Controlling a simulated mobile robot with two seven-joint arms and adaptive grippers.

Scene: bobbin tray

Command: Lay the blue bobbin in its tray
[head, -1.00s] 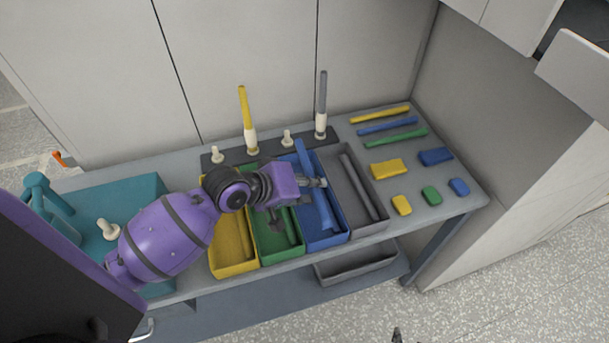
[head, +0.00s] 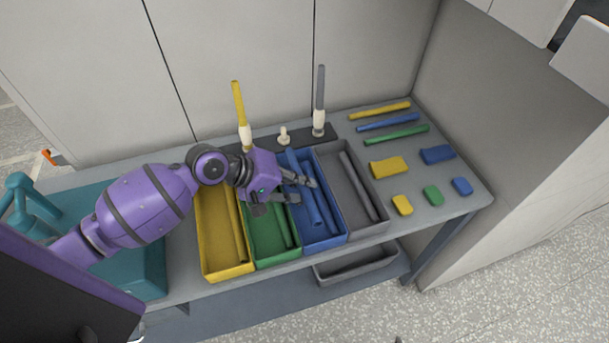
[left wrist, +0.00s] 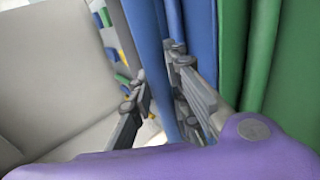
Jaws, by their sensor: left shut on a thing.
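The blue bobbin (head: 293,163) is a long blue rod, held low over the blue tray (head: 335,238) and tilted along its length. My left gripper (head: 308,184) is shut on it, its fingers over the tray. In the left wrist view the blue bobbin (left wrist: 150,50) runs between the fingers of my left gripper (left wrist: 160,88). More blue shows beside it there, probably the tray. Whether the bobbin's lower end touches the tray floor I cannot tell. My right gripper is not in view.
The yellow tray (head: 209,265), green tray (head: 262,260) and grey tray (head: 362,232) flank the blue one, each with a rod inside. A yellow rod (head: 238,100) and grey rod (head: 321,85) stand on pegs behind. Rods and blocks lie on the right.

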